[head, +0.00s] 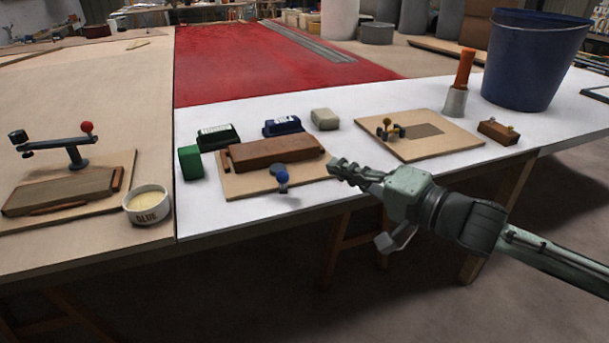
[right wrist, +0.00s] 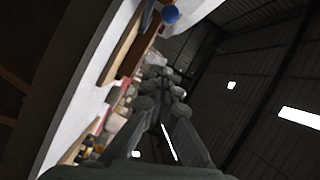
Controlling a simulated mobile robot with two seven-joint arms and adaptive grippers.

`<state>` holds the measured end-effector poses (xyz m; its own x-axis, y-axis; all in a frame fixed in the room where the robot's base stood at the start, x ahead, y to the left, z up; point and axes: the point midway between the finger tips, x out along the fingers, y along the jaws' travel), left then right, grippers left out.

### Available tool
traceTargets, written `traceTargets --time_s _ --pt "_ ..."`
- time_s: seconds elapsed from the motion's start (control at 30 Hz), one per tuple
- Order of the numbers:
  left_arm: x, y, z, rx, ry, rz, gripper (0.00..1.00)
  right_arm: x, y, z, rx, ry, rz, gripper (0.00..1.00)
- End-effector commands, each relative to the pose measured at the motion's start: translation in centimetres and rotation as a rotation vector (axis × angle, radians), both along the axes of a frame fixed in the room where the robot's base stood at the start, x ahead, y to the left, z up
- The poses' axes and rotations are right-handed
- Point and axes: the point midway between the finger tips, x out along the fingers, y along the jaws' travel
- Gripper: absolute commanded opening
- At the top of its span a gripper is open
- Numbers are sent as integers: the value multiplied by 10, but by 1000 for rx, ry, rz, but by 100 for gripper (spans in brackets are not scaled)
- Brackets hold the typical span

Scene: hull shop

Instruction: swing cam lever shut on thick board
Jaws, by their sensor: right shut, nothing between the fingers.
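A thick brown board (head: 276,152) lies on a thin tan base board (head: 235,185) on the white tabletop. A short lever with a blue ball knob (head: 281,174) stands at the front edge of the thick board. The blue knob also shows at the top of the right wrist view (right wrist: 170,14). My right gripper (head: 338,170) is shut and empty, over the table's front edge, to the right of the blue knob and apart from it. Its closed fingers also show in the right wrist view (right wrist: 160,75). My left gripper is not in view.
A green block (head: 190,162) and two dark boxes stand around the base board. On the left are a red-knobbed lever clamp (head: 78,150), a board and a white glue bowl (head: 148,205). On the right are a small jig board (head: 465,138), an orange-handled tool (head: 463,75) and a blue bucket (head: 530,60).

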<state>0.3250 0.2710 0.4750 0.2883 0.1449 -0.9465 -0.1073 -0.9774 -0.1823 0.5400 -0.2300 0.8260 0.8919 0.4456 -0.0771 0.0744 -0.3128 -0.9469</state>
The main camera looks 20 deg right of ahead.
Motion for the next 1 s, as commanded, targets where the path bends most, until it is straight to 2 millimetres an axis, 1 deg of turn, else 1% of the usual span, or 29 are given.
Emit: traceTargets --time_s 0.03,0.23,0.4,0.5,0.63,0.8,1.0 --pt "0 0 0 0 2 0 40 6 2 1 1 -4 -1 0" --pt "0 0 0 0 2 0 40 26 12 0 1 -3 -1 0" --pt "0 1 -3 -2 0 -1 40 43 21 -1 1 -3 0 0" --pt "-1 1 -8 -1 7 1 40 37 38 -9 4 1 3 0" --pt "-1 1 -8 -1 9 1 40 34 50 -14 2 1 1 0" --pt "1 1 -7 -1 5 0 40 32 57 -17 0 1 0 0" --pt "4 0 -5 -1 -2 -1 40 32 58 -17 0 1 0 0"
